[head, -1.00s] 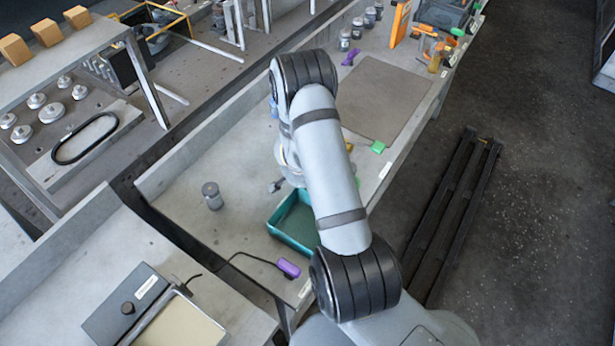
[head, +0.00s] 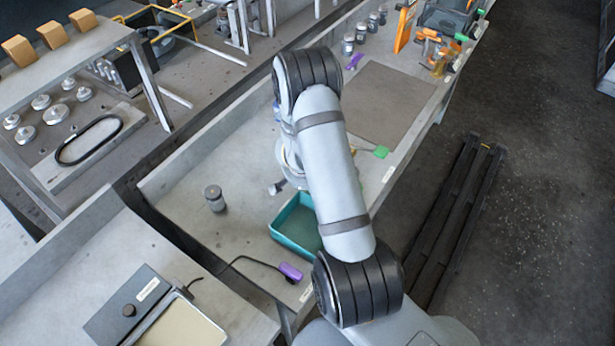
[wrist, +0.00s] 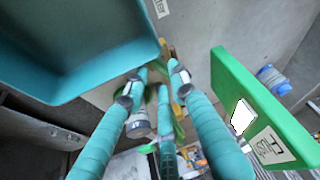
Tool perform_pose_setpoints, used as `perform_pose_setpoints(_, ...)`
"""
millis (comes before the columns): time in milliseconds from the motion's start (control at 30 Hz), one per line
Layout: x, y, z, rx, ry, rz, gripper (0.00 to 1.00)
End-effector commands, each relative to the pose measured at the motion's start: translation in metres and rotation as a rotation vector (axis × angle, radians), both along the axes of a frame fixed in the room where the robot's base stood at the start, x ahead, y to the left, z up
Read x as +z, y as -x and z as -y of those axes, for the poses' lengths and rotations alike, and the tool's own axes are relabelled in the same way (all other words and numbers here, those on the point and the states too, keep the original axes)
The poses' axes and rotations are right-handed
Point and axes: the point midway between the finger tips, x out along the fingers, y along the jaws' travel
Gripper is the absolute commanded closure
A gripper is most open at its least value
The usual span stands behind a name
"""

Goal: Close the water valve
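My gripper (wrist: 157,79) has teal fingers. Their tips are apart with a gap between them, and I see nothing firmly held. A narrow yellow and green piece (wrist: 178,115) shows behind the fingers; I cannot tell whether it touches them. A flat green plate (wrist: 262,108) with a white label is close on the right. In the head view my arm hides the gripper. A small green piece with a yellow stem (head: 380,152) shows at the bench edge, right of my arm. I cannot tell for certain which part is the water valve.
A teal tray (head: 281,233) sits on the bench and fills the upper left of the wrist view (wrist: 140,50). A grey jar (head: 214,198) and a purple device with a cable (head: 290,272) are nearby. A brown mat (head: 388,105) lies farther back.

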Motion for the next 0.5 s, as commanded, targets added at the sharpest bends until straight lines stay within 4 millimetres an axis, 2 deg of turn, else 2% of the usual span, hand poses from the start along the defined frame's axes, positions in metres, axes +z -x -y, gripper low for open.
perform_pose_setpoints(300,0.064,0.025,-0.006,0.0,-0.002,0.004,0.74)
perform_pose_setpoints(500,0.083,0.033,-0.007,-0.001,0.0,0.002,0.74)
